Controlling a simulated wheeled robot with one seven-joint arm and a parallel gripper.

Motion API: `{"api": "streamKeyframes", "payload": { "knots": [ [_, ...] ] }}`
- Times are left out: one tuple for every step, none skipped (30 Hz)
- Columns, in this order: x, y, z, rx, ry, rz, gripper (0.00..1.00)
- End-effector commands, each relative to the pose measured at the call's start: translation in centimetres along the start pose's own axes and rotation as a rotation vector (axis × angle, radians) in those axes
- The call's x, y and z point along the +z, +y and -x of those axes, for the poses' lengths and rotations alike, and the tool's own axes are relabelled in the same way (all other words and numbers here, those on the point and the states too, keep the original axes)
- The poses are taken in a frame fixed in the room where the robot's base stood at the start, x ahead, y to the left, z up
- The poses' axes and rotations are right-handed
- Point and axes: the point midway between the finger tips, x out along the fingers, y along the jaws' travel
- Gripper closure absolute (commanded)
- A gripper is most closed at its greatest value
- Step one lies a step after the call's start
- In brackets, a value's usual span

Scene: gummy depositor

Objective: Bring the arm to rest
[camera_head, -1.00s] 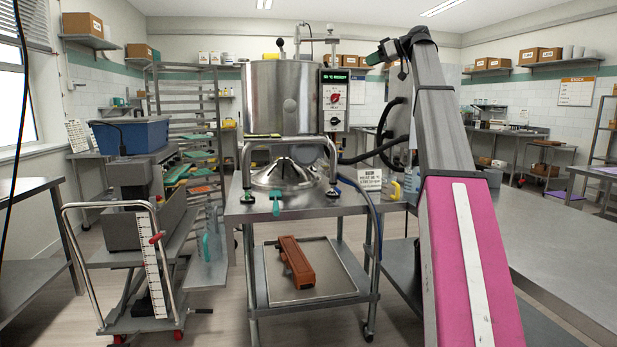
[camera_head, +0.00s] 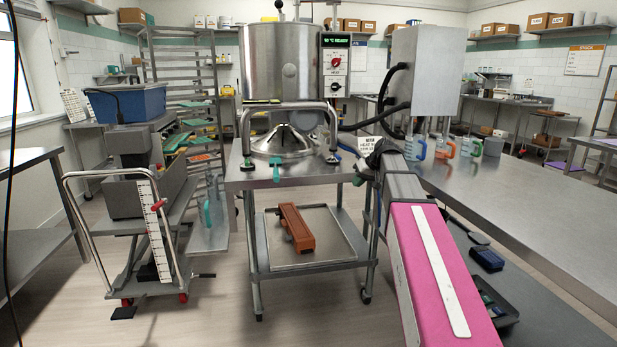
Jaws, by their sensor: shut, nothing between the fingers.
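My arm runs up from the bottom right as a pink link with a white stripe, ending in a grey elbow. Beyond the elbow, the dark end of the arm is folded low. My gripper (camera_head: 364,170) shows small and partly hidden beside the right edge of the depositor's table. It is shut and holds nothing. The steel depositor kettle (camera_head: 284,62) with its control panel (camera_head: 335,64) stands to its left. A small white sign (camera_head: 367,145) stands just behind my gripper. I cannot tell whether my gripper touches anything.
A trolley (camera_head: 150,235) stands left.

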Motion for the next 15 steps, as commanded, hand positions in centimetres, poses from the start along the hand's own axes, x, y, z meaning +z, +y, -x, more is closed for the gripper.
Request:
{"api": "streamKeyframes", "payload": {
  "knots": [
    [2.9, 0.0, -1.8, 0.018, -0.029, -0.027, 1.0],
    [4.2, 0.1, -2.7, 0.031, -0.044, -0.043, 1.0],
    [5.9, 0.3, -3.9, 0.049, -0.065, -0.063, 1.0],
    [7.3, 0.4, -4.8, 0.063, -0.081, -0.078, 1.0],
    [8.6, 0.5, -5.7, 0.075, -0.097, -0.093, 1.0],
    [10.4, 0.6, -6.8, 0.094, -0.118, -0.111, 1.0],
    [11.7, 0.6, -7.5, 0.109, -0.132, -0.124, 1.0],
    [13.1, 0.7, -8.3, 0.123, -0.147, -0.138, 1.0],
    [14.9, 0.8, -9.2, 0.143, -0.167, -0.155, 1.0],
    [16.2, 0.8, -9.8, 0.157, -0.182, -0.168, 1.0],
    [17.6, 0.8, -10.4, 0.172, -0.196, -0.179, 1.0],
    [19.4, 0.8, -11.2, 0.193, -0.215, -0.194, 1.0],
    [20.8, 0.8, -11.8, 0.207, -0.229, -0.205, 1.0],
    [22.1, 0.7, -12.3, 0.223, -0.244, -0.215, 1.0],
    [23.9, 0.7, -12.9, 0.243, -0.263, -0.228, 1.0]
  ]
}}
